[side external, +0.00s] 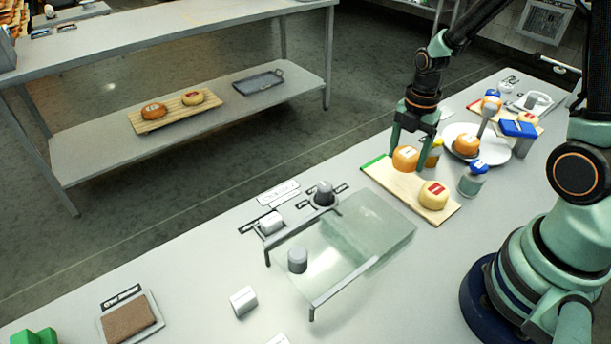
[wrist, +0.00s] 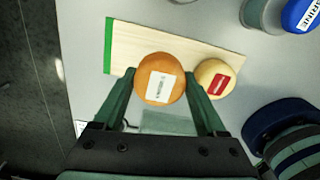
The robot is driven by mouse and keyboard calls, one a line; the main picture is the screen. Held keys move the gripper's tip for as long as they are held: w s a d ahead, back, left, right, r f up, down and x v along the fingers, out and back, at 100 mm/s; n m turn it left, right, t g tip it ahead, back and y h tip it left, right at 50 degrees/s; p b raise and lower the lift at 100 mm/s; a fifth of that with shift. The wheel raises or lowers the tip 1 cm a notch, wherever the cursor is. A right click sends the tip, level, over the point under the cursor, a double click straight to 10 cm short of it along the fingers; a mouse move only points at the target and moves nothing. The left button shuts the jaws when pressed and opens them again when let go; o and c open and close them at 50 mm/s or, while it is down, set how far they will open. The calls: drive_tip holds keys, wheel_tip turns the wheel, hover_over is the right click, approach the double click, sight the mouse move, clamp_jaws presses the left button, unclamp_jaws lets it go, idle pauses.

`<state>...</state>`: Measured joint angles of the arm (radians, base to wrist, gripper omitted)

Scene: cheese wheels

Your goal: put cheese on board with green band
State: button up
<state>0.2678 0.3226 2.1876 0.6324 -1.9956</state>
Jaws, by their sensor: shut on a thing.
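My gripper (side external: 407,155) is shut on an orange cheese wheel (side external: 405,159) with a white label. The cheese is over the green-banded end of a wooden board (side external: 408,191); I cannot tell whether it touches the wood. The board has a green band (side external: 375,163) along one short edge. A pale yellow cheese (side external: 433,196) with a red label sits at the board's other end. In the wrist view the orange cheese (wrist: 160,79) is between the two fingers, with the yellow cheese (wrist: 215,78) to its right and the green band (wrist: 108,46) at the left.
A jar with a blue lid (side external: 473,178) stands right of the board. Behind is a white plate (side external: 494,142) with another orange cheese (side external: 466,146). A glass-topped stand (side external: 350,240) is at the front left. Another board (side external: 177,112) with two cheeses lies on a lower shelf.

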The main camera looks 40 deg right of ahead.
sight(403, 168)
drive_tip(key=shift+f, duration=2)
drive_tip(key=shift+f, duration=0.1)
drive_tip(key=o, duration=1.4)
